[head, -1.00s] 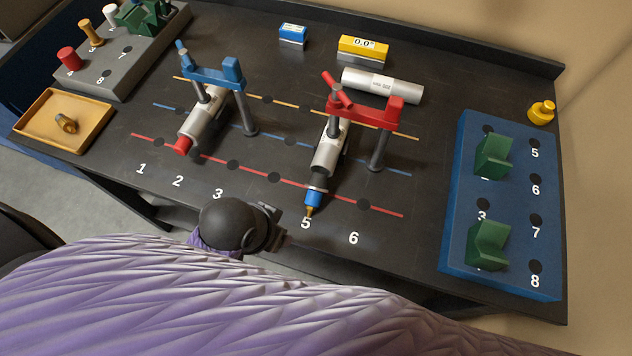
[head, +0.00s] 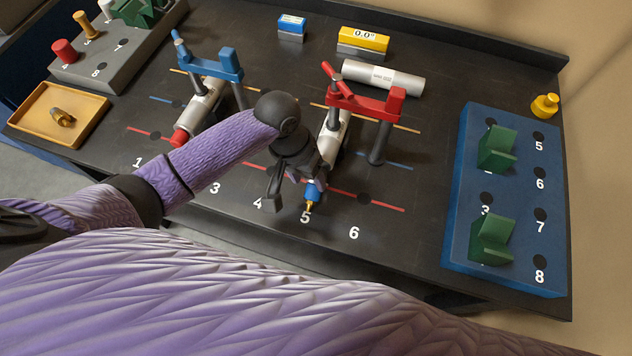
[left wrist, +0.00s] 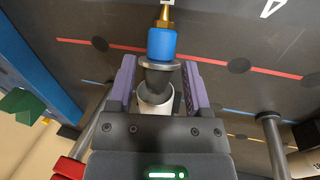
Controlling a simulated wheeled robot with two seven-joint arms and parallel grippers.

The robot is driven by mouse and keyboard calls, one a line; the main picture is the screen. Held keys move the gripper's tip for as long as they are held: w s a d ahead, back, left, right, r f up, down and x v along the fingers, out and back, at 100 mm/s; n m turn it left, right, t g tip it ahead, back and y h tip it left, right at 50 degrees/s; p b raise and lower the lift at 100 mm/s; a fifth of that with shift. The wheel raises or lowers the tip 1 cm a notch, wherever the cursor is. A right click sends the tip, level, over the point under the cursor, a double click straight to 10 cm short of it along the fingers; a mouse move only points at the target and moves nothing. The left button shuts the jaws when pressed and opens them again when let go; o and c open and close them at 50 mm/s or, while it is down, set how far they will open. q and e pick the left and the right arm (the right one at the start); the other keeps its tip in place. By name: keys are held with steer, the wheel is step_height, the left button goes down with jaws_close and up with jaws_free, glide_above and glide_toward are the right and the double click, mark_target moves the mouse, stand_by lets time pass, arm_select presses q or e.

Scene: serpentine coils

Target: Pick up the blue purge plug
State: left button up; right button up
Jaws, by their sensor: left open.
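The blue purge plug (head: 312,192), with a brass tip, sits on the near end of a silver cylinder (head: 335,128) under the red clamp, by the number 5. My left gripper (head: 296,186) is open above that end. In the left wrist view the plug (left wrist: 162,44) lies just beyond the gap between the purple fingertips of the left gripper (left wrist: 160,62). A dark collar and the pale cylinder end (left wrist: 155,100) lie between the fingers, as seen from there. Contact cannot be told. My right gripper is not in view.
The red clamp (head: 365,102) stands right of my left gripper. The blue clamp (head: 210,64) stands left, over a cylinder with a red plug (head: 179,137). A loose silver cylinder (head: 383,78) lies behind. A blue rack (head: 462,200) with green blocks stands at right. The table around 6 is clear.

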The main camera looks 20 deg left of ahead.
mark_target(311, 188)
arm_select(q)
steer(key=b+x, duration=0.1)
steer(key=x, duration=0.3)
steer(key=shift+f, duration=0.3)
steer(key=shift+r, duration=0.1)
jaws_close()
steer(key=shift+a, duration=0.1)
